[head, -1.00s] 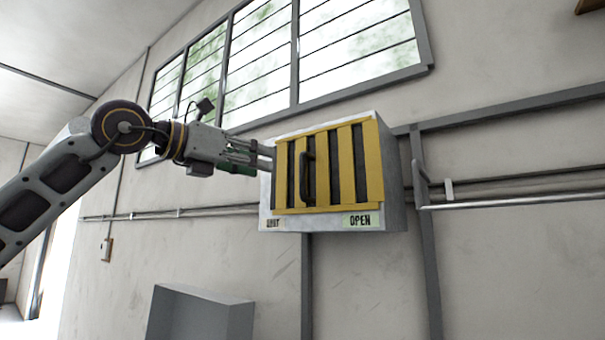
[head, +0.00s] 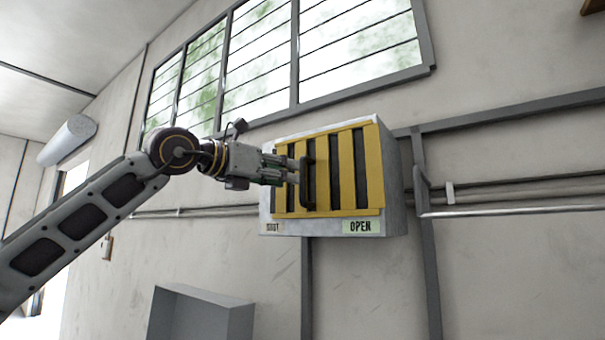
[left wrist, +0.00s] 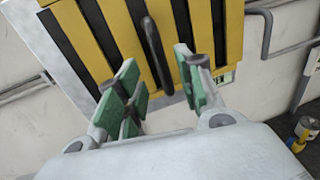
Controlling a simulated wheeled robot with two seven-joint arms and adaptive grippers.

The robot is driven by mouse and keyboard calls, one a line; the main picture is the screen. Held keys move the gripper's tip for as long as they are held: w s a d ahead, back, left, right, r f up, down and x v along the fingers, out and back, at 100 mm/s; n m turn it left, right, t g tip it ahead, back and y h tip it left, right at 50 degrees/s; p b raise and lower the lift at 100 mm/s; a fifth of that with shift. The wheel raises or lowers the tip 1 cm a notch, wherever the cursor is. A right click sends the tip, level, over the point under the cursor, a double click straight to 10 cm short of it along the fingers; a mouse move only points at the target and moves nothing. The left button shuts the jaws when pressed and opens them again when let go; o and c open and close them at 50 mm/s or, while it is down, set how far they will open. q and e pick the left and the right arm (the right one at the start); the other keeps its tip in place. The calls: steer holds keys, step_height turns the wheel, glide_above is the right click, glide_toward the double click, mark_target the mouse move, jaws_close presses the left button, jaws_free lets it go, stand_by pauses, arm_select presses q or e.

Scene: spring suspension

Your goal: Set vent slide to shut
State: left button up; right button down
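The vent (head: 381,160) is a pale box on the wall with upright yellow slats and dark gaps. Its slide has a black upright handle (head: 306,186) left of the middle. A SHUT label (head: 271,228) is at the lower left and a green OPEN label (head: 361,227) at the lower right. My left gripper (head: 290,170) is in front of the vent's left part, at the handle. In the left wrist view its green-padded fingers (left wrist: 160,83) are apart, with the handle (left wrist: 156,52) in line with the gap between them. Contact cannot be told. My right gripper is out of view.
A barred window (head: 290,60) is above the vent. Pipes (head: 510,207) and a grey post (head: 425,240) are to its right. A grey box (head: 205,310) is below left. The wall directly below the vent is mostly clear.

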mark_target(303, 196)
arm_select(q)
steer(key=shift+p+x, duration=1.1)
steer(key=shift+x, duration=2.2)
jaws_close()
